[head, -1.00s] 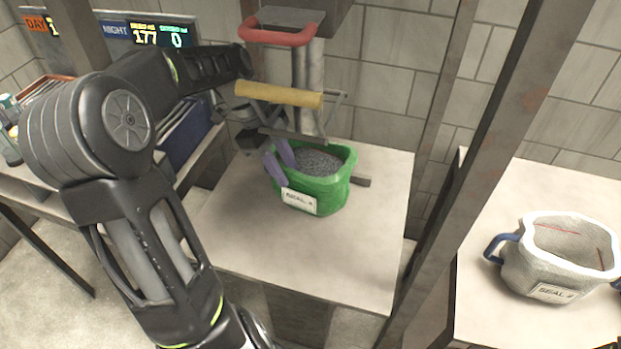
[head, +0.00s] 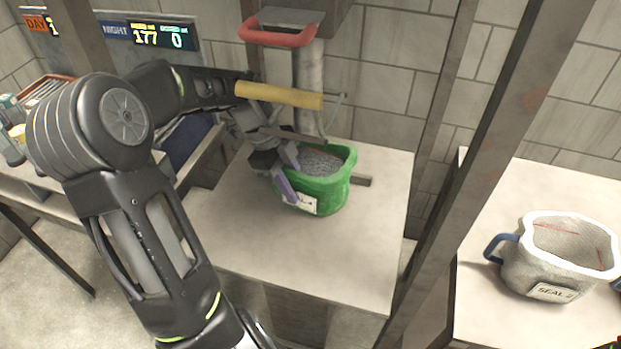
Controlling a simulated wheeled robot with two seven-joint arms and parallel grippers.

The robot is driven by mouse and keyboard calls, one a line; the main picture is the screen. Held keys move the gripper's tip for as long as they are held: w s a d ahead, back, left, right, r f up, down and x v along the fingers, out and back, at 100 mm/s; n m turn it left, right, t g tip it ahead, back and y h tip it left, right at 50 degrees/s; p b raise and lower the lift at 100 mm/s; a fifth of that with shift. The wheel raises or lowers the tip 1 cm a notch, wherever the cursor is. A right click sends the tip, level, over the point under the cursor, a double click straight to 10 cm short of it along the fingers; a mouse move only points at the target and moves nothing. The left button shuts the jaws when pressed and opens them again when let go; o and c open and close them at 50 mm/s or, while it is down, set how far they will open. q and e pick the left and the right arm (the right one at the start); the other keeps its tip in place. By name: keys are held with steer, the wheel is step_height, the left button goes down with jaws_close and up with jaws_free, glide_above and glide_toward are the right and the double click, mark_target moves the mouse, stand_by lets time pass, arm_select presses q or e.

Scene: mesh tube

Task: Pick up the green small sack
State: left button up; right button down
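The green small sack (head: 335,190) stands upright on the pale table under the press-like fixture. It is open at the top, filled with grey granules (head: 318,162), and has a white label on its front. My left gripper (head: 291,181) is at the sack's left side, with its purple fingers spread apart. One finger is by the upper left rim; the other overlaps the front wall and covers part of the label. I cannot tell whether they touch the sack. My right gripper is out of view.
The fixture has a red handle (head: 277,36) and a yellow bar (head: 279,95) just above my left gripper. A metal post (head: 470,190) stands right of the table (head: 330,265). A white sack (head: 555,265) with a blue handle sits on the right table.

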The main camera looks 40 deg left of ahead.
arm_select(q)
steer(key=shift+c, duration=0.4)
jaws_close()
stand_by(0.9)
